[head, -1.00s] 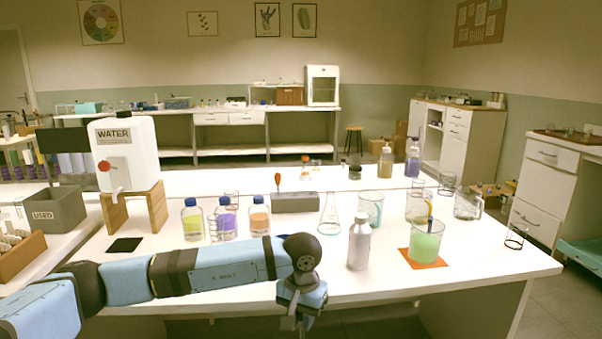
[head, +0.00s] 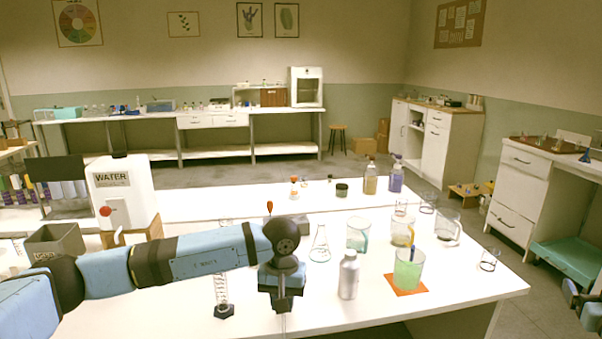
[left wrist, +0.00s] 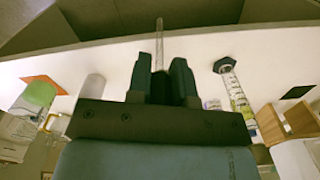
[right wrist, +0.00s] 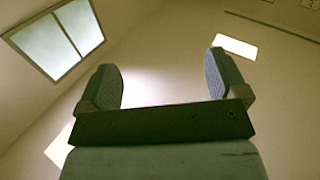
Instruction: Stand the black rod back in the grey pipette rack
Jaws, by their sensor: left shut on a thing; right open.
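My left gripper (head: 283,302) is shut on a thin rod (left wrist: 159,32), held over the front part of the white bench. The rod looks pale and clear in the left wrist view, not black; in the head view its lower part (head: 283,324) points down below the fingers. A grey block (head: 303,221), which may be the pipette rack, stands behind my left wrist and is mostly hidden. A red-topped dropper (head: 270,207) shows above my arm near it. My right gripper (right wrist: 165,82) is open and empty in the right wrist view, facing wall and window.
A conical flask (head: 320,247), a silver bottle (head: 348,275) and a green-filled beaker (head: 408,270) on an orange mat stand right of my left gripper. A measuring cylinder (head: 222,295) stands left of it. The water tank (head: 122,190) is further left. The bench's front right is clear.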

